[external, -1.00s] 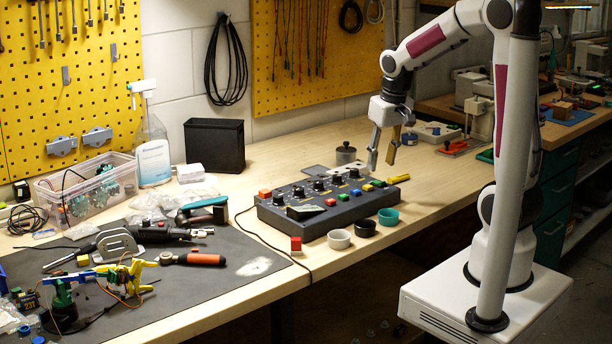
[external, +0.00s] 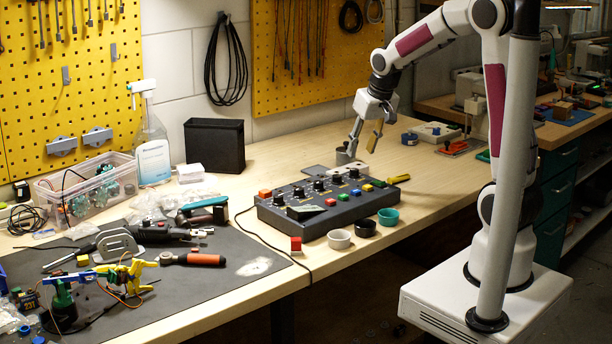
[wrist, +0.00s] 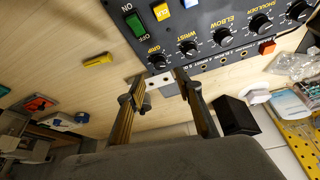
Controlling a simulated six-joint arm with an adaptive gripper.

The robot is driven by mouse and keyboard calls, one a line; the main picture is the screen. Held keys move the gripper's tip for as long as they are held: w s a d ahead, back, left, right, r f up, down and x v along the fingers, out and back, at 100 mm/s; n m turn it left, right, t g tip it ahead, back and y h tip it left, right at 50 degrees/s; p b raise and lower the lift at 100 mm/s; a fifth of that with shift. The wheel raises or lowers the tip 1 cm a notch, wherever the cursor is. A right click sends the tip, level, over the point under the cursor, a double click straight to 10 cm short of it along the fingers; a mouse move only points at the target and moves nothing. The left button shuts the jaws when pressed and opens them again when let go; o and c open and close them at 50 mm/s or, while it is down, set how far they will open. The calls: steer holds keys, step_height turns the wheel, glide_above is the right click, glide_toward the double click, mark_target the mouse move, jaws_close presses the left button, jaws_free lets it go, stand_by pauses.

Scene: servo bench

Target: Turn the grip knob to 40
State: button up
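The grey control box (external: 330,206) lies on the bench with a row of black knobs. The knob labelled GRIP (wrist: 157,60) is at the end of the row in the wrist view; in the external view it is the rightmost knob (external: 354,173). Its setting is too small to read. My gripper (external: 363,146) is open and empty, above and behind the right end of the box. In the wrist view its two spread fingers (wrist: 162,76) point toward the GRIP knob, without visible contact.
A green ON/OFF switch (wrist: 135,24) is beside the GRIP knob. White, black and teal cups (external: 388,217) and a red cube (external: 296,244) stand in front. The bench right of the box is mostly clear.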

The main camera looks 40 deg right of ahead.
mark_target(355, 169)
steer(key=shift+x, duration=3.6)
jaws_close()
